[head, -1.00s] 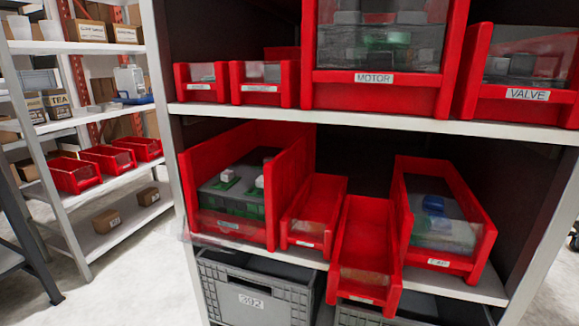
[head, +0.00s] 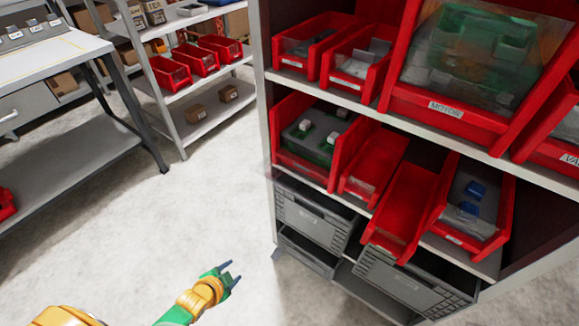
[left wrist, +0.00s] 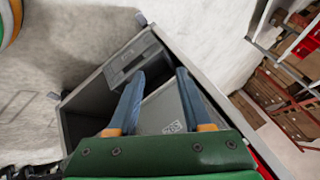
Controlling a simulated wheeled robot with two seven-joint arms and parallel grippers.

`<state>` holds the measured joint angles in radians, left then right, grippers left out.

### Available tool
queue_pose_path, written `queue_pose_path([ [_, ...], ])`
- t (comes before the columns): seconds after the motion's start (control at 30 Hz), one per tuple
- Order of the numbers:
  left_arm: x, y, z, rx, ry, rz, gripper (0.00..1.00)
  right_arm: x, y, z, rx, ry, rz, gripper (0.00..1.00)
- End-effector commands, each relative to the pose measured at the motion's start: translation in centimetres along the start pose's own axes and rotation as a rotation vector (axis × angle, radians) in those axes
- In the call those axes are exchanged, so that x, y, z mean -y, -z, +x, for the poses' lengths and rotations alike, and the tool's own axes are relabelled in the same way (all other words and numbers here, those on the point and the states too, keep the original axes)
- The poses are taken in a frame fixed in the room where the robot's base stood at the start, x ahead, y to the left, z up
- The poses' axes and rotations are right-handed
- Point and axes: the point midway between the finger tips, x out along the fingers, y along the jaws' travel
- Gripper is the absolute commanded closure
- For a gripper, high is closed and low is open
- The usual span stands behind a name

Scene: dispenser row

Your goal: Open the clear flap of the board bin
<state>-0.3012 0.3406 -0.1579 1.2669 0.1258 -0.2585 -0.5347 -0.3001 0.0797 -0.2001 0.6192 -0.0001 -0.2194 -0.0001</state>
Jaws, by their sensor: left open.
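A red bin (head: 297,164) holding green boards with white blocks stands at the left end of the cabinet's middle shelf. Its label is too small to read, and I cannot clearly tell how its clear flap is set. My left gripper (head: 231,271) is open and empty, low over the floor to the left of the cabinet and well apart from the bin. In the left wrist view its two blue-grey fingers (left wrist: 160,74) are spread, with grey crates beyond them. My right gripper is not in view.
Red bins (head: 373,168) stand beside it on the shelf. The MOTOR bin (head: 440,106) is on the shelf above. Grey crates (head: 312,213) fill the lower level. A workbench (head: 60,52) stands at the left. The floor (head: 130,235) between is clear.

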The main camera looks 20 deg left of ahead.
Motion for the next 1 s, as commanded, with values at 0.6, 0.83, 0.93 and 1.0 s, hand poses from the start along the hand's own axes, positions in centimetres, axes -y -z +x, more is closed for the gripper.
queue_pose_path([
  [0.6, 12.9, 24.3, -9.9, -0.557, 0.535, 0.913, 0.51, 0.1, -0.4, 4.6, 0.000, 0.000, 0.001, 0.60],
  [0.83, 13.4, 26.3, -7.5, -0.556, 0.532, 0.913, 0.51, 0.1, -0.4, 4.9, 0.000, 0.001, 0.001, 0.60],
  [0.93, 13.5, 26.7, -7.0, -0.556, 0.531, 0.914, 0.51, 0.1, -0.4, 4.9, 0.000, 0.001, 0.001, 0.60],
  [1.0, 13.5, 26.8, -6.9, -0.555, 0.531, 0.915, 0.51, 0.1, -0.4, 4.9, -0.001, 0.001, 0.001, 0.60],
])
